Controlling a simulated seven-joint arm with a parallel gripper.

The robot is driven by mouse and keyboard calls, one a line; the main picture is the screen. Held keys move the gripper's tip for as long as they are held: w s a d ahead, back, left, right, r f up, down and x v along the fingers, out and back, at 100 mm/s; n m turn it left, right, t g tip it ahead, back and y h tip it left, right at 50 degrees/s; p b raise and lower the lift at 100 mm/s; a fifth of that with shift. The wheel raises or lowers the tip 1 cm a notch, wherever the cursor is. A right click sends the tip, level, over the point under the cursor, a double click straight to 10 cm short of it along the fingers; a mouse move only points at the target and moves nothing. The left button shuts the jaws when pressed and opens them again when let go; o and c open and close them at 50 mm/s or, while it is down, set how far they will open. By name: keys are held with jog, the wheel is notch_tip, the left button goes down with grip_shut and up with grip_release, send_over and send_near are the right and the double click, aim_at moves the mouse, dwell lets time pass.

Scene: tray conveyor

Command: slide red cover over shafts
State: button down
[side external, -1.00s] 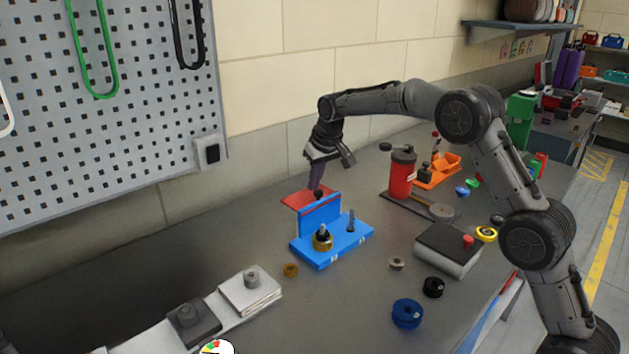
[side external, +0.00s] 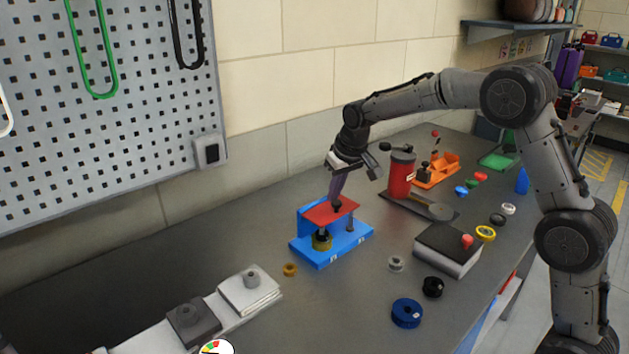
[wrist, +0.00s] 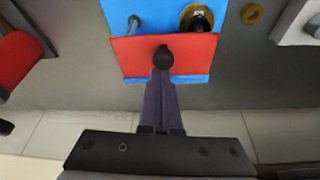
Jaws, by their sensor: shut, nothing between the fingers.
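The red cover (side external: 326,212) is a flat plate with a black knob (wrist: 163,58), lying level above the blue base (side external: 343,248) in front of its upright blue wall (side external: 306,222). A shaft with a brass and black collar (side external: 321,241) stands under the cover's near edge. A thin grey shaft (side external: 350,224) stands by its right edge. In the wrist view both shafts show past the cover's far edge. My gripper (side external: 337,203) is shut, pointing down, with its purple fingertips at the knob. Whether they touch it is hard to tell.
A red canister (side external: 401,174) stands behind right on a dark plate. A dark-topped block (side external: 447,250) and a blue ring (side external: 407,313) lie to the right. A brass ring (side external: 290,270) lies in front of the base. Clear bench lies left of the base.

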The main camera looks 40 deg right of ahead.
aim_at(325, 202)
jog(key=shift+w, duration=0.1)
jog(key=w, duration=0.3)
jog(key=shift+w+d+r, duration=0.25)
jog(key=shift+d+r, duration=0.05)
jog(key=v, duration=1)
jog(key=shift+r, duration=0.1)
